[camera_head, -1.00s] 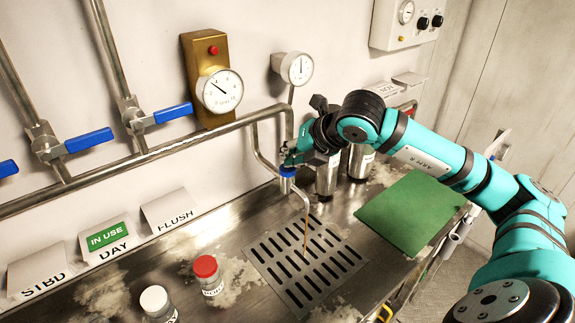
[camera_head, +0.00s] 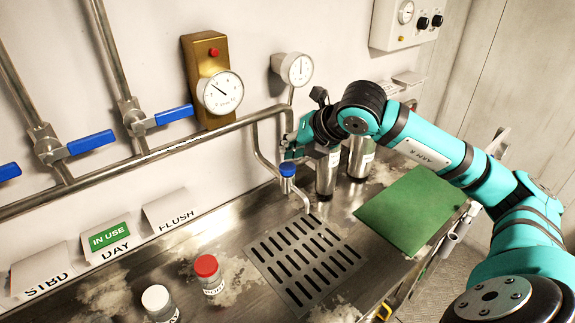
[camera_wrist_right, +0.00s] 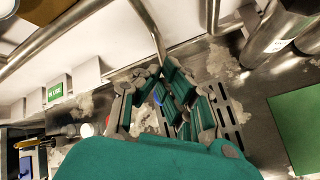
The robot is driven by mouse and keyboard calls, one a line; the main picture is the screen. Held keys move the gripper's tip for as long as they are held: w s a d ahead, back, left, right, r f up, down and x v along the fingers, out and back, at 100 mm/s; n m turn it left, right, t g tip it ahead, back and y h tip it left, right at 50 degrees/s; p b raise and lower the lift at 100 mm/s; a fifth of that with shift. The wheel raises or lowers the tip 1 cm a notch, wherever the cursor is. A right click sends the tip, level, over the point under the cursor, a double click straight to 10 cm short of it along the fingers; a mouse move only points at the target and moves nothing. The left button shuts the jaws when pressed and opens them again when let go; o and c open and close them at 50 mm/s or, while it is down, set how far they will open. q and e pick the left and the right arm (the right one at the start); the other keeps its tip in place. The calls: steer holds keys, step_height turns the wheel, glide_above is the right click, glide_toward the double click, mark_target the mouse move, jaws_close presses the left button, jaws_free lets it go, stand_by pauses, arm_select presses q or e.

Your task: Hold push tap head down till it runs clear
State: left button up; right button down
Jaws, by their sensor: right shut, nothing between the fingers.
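The push tap has a blue head (camera_head: 287,169) and a thin curved spout (camera_head: 302,194) over the drain grate. No stream shows below the spout. My right gripper (camera_head: 290,153) is shut and empty, just above and behind the blue head, with a small gap seeming to show between them. In the right wrist view my right gripper (camera_wrist_right: 168,88) covers most of the tap, and only a bit of the blue head (camera_wrist_right: 157,98) shows between the finger links. My left gripper is not in view.
The slotted drain grate (camera_head: 306,262) lies below the spout. Metal cylinders (camera_head: 327,172) stand right behind the tap, with a green mat (camera_head: 410,208) to the right. A red-capped jar (camera_head: 208,270) and a white-capped jar (camera_head: 158,302) stand left. Pipes with blue valve handles (camera_head: 90,141) run along the wall.

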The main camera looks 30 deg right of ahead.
mark_target(291, 165)
steer(key=shift+r+p, duration=1.55)
steer(key=shift+r, duration=1)
steer(key=shift+s+f, duration=0.1)
steer(key=shift+f, duration=0.05)
